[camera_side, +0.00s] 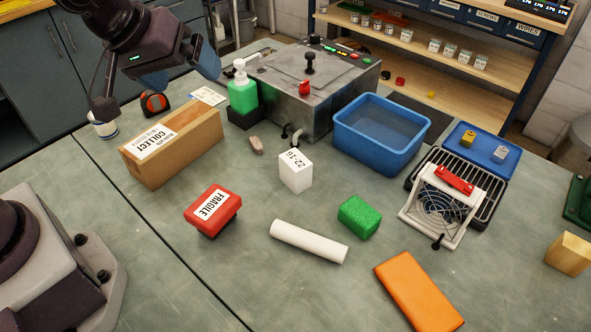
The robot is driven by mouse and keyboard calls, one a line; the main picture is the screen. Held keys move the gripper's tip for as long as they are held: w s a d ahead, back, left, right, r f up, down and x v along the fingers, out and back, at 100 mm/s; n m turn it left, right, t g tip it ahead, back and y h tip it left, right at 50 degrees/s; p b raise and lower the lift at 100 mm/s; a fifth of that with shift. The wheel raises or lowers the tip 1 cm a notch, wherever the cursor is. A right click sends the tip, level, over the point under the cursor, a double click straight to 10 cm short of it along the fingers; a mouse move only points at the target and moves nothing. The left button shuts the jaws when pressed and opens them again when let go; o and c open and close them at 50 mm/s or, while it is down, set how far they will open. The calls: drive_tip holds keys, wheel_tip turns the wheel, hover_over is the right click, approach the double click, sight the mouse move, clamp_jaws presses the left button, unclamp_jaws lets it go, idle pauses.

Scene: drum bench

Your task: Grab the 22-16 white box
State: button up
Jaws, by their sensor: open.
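The white box (296,171) marked 22-16 stands upright on the grey-green bench near the middle of the side view. Its labelled top and front are in plain sight, and nothing covers it. My gripper (155,84) is at the upper left, above the back left of the bench. It is open, and I see nothing held in it. It is well apart from the white box, up and to the left of it in the picture.
A cardboard COLLECT box (172,147) and a red FRAGILE box (212,209) lie left of the white box. A metal control box (312,88) stands behind it. A blue bin (381,133), green block (359,217), white cylinder (309,241) and orange block (418,291) surround its right and front.

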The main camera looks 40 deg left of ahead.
drive_tip(key=w+d+f+n+t+h, duration=0.1)
drive_tip(key=w+d+f+n+h, duration=0.15)
drive_tip(key=f+n, duration=0.2)
drive_tip(key=w+d+f+n+t+h, duration=0.1)
drive_tip(key=w+d+f+n, duration=0.25)
drive_tip(key=f, duration=0.25)
drive_tip(key=n+t+y, duration=0.1)
drive_tip(key=n+t, duration=0.4)
drive_tip(key=n, duration=1.4)
hover_over(287, 166)
wheel_tip(287, 166, down, 5)
drive_tip(key=f, duration=0.7)
drive_tip(key=shift+s+f, duration=0.3)
drive_tip(key=shift+f, duration=0.05)
drive_tip(key=shift+x, duration=1.4)
drive_tip(key=shift+r, duration=0.15)
drive_tip(key=shift+c, duration=0.4)
drive_tip(key=c, duration=1)
